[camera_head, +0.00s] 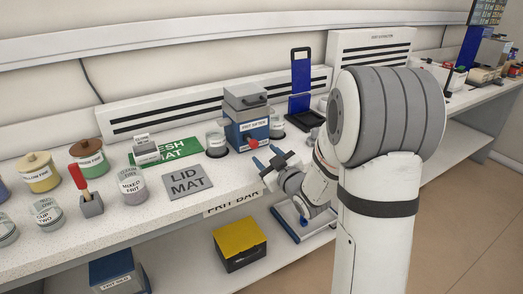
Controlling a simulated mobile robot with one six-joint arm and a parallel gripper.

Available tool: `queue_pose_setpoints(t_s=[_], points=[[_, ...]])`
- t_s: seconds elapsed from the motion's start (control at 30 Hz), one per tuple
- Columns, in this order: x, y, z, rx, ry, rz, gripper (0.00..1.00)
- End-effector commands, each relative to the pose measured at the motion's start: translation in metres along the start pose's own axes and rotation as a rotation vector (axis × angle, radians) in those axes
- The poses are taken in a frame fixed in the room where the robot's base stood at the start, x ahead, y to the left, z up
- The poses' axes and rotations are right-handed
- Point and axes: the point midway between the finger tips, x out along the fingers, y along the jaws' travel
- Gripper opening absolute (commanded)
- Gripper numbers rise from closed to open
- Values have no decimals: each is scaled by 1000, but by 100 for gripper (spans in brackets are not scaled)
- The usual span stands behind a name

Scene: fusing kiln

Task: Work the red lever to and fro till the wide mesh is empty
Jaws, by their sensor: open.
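The frit sifter (246,118) is a blue and grey box standing at the back of the white counter, with a grey lid and dark handle on top. The red lever (253,143) shows as a red knob low on its front. My gripper (266,156) is open and empty, its two blue-tipped fingers just in front of and below the red knob. They look close to it, but I cannot tell whether they touch. The wide mesh cannot be made out, and the sifter's inside is hidden.
Clear jars (216,145) and (277,125) flank the sifter. The grey lid mat (187,181) lies bare; a green fresh mat (178,148) lies behind it. Lidded pots, cups and a red-handled tool (75,176) stand left. A blue stand (300,80) rises behind.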

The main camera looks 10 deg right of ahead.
Motion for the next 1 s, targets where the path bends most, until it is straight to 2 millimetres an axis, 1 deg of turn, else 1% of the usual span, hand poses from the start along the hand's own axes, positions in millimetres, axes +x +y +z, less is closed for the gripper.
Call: queue_pose_setpoints(t_s=[0.17,0.4,0.5,0.6,0.7,0.93,1.0], points=[[13,-2,-1,-2,20,-4,47],[52,0,-1,-3,17,0,47],[65,1,-1,-3,17,3,47],[73,2,-1,-3,15,4,47],[77,2,0,-3,14,4,47],[77,2,0,-3,14,6,47],[77,2,0,-3,14,6,42]])
